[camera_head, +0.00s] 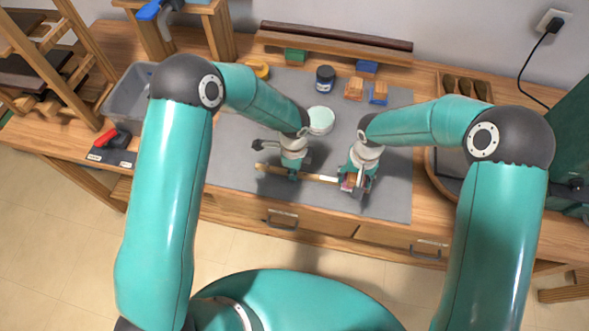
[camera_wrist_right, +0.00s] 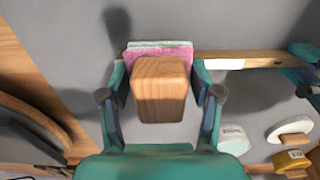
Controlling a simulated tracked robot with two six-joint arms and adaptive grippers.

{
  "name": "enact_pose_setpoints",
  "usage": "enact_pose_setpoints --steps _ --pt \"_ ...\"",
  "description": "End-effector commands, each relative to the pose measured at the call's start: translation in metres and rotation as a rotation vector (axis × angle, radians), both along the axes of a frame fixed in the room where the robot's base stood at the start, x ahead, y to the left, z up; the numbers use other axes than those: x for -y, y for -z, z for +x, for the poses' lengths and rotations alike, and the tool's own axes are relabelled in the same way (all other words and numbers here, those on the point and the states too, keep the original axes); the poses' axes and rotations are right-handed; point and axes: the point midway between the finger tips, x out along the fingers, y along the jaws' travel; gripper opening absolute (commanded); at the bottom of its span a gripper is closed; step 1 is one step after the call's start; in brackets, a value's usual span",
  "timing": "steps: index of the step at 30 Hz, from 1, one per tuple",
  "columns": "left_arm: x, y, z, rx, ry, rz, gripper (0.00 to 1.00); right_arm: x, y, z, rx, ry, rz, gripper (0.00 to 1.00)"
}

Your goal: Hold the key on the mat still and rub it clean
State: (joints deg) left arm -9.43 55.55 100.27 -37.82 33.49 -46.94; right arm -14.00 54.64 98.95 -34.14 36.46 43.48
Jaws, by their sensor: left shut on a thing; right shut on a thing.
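The piano key (camera_head: 325,179) is a long, slim wooden bar with a white top part. It lies crosswise near the mat's front; its white part also shows in the right wrist view (camera_wrist_right: 236,63). My left gripper (camera_head: 292,174) is shut on the key left of its white part. My right gripper (camera_head: 356,184) is shut on a wooden block (camera_wrist_right: 160,90) with a pink and pale green pad (camera_wrist_right: 160,52) under it. The pad is at the key's right end and hides it. I cannot tell whether they touch.
The grey mat (camera_head: 235,150) has a pale green round tub (camera_head: 320,120), a dark blue jar (camera_head: 326,78) and two small blocks, orange (camera_head: 354,88) and blue (camera_head: 378,93), behind the grippers. A grey bin (camera_head: 130,92) stands left. The mat's right side is clear.

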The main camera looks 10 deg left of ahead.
Motion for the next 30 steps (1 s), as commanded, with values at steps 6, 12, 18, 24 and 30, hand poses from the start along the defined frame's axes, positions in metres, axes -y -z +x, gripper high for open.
enact_pose_setpoints --steps 6,12,18,24,30 --pt "0.000 0.000 0.000 -0.001 0.000 0.000 0.00 0.003 0.000 0.000 0.000 0.001 0.000 0.36" --pt "0.000 0.000 0.000 -0.001 0.000 0.000 0.00 0.016 -0.001 0.000 0.000 0.002 0.001 0.36" --pt "0.000 0.000 0.000 -0.001 0.000 0.000 0.00 0.025 -0.002 0.000 0.000 0.001 0.001 0.36" --pt "0.000 0.000 0.000 -0.001 0.000 0.000 0.00 0.033 -0.001 0.000 0.000 0.001 0.001 0.36" --pt "0.000 0.000 0.000 -0.001 0.000 0.000 0.00 0.047 0.000 0.000 0.000 0.002 0.000 0.36"
